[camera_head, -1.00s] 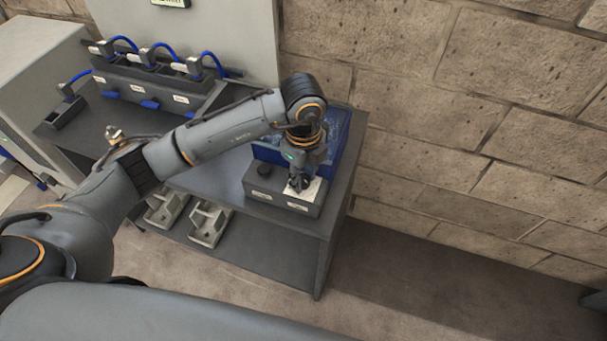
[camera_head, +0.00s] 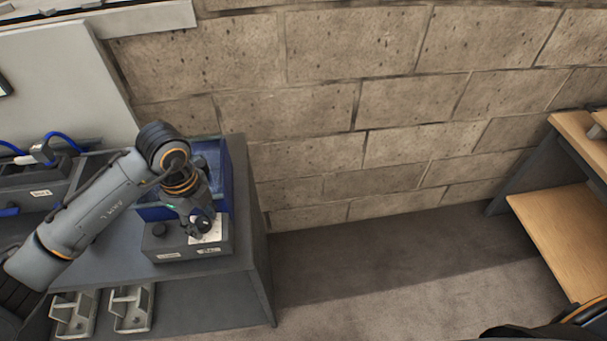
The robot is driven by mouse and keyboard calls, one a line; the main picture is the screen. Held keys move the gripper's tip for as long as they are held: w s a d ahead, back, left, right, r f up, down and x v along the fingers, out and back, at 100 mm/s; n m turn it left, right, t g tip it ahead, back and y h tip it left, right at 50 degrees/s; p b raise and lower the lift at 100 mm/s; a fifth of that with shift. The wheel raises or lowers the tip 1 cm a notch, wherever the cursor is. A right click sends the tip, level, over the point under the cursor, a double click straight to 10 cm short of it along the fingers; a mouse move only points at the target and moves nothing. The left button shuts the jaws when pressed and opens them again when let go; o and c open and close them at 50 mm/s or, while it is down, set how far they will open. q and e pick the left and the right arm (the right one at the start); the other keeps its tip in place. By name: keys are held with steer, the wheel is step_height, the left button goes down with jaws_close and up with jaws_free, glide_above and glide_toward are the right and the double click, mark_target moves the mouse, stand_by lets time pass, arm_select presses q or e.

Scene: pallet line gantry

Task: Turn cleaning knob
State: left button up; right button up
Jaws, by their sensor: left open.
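A dark grey control box (camera_head: 188,250) sits on the grey bench, with two small white labels on its front that are too small to read. A round black knob (camera_head: 160,230) stands on the left of its top. A white plate (camera_head: 214,231) lies on the right of its top. My left gripper (camera_head: 201,226) points down over this plate, open, at the box's right side. Its fingers hide whatever is beneath them, so I cannot tell whether they touch a knob there.
A blue bin (camera_head: 214,160) stands right behind the box. The grey bench (camera_head: 240,262) has two grey holders (camera_head: 131,308) on its lower level. A stone block wall (camera_head: 330,110) runs behind. A wooden shelf unit (camera_head: 560,225) stands at right, with open floor between.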

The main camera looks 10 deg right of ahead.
mark_target(202, 222)
arm_select(q)
steer(key=m, duration=0.5)
steer(key=shift+r+p, duration=0.1)
steer(key=shift+p, duration=0.2)
steer(key=m+p, duration=0.1)
steer(key=m, duration=0.4)
steer(key=m+p, duration=0.2)
steer(key=m, duration=0.3)
steer(key=shift+r+m+p, duration=0.1)
steer(key=shift+m+p, duration=0.2)
steer(key=m+p, duration=0.2)
steer(key=m, duration=0.2)
steer(key=shift+m+p, duration=0.3)
steer(key=shift+m, duration=0.1)
steer(key=shift+r+m, duration=0.1)
steer(key=shift+m, duration=0.3)
step_height(202, 222, up, 13)
steer(key=b, duration=0.4)
steer(key=s+d+m+g+h, duration=0.15)
steer(key=s+d+h, duration=0.4)
steer(key=d, duration=0.55)
steer(key=s+d+r+n+g+h, duration=0.1)
steer(key=s+d+r+g+h, duration=0.1)
steer(key=s+d+r+h, duration=0.2)
steer(key=d+r+h, duration=0.3)
steer(key=d+h, duration=0.1)
steer(key=d, duration=0.2)
steer(key=shift+r+n, duration=0.3)
steer(key=shift+n, duration=0.05)
steer(key=shift+h, duration=0.25)
